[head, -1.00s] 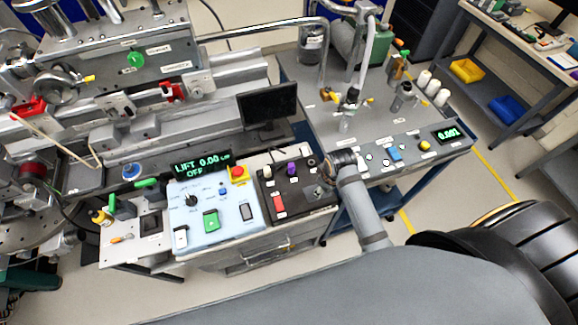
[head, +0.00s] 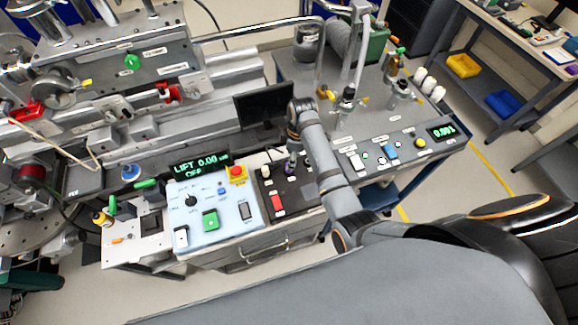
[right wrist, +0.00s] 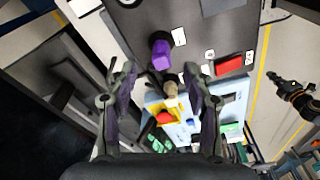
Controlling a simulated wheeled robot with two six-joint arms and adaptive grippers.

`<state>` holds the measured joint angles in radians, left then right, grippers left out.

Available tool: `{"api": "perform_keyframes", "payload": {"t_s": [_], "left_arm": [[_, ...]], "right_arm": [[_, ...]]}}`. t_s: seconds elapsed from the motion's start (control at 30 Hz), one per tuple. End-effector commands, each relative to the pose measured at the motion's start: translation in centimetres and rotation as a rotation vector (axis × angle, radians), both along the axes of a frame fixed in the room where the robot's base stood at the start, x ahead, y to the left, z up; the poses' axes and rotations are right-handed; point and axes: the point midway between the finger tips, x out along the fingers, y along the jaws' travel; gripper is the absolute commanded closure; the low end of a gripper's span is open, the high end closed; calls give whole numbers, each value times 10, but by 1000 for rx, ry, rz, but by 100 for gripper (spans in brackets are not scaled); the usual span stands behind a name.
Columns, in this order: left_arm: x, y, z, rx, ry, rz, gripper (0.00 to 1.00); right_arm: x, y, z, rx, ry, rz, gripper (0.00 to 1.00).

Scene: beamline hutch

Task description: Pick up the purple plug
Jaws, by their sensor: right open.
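The purple plug (right wrist: 161,52) stands on the dark panel (right wrist: 205,20) in the right wrist view, in front of the fingertips and roughly centred between them. My right gripper (right wrist: 160,78) is open, with one finger on each side and nothing held. I cannot tell the exact height gap.
A red switch (head: 277,203) is on the same panel. The light blue lift panel (head: 190,230) with a red emergency button (head: 237,172) is to the left. A monitor (head: 262,103) stands behind.

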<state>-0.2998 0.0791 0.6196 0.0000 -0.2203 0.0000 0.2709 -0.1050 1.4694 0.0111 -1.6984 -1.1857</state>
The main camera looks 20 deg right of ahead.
Motion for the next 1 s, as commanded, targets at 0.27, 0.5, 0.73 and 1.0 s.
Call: {"api": "perform_keyframes", "payload": {"t_s": [0.27, 0.5, 0.73, 1.0], "left_arm": [[0, 0, 14, 0, 0, 0, 100], [0, 0, 16, 0, 0, 0, 100], [0, 0, 16, 0, 0, 0, 100], [0, 0, 16, 0, -1, 0, 100]], "right_arm": [[-1, 4, -20, 0, 5, -1, 49], [2, 8, -52, 0, -1, -1, 49], [2, 8, -53, 0, -2, -1, 52], [2, 8, -53, 0, -2, -1, 88]]}}
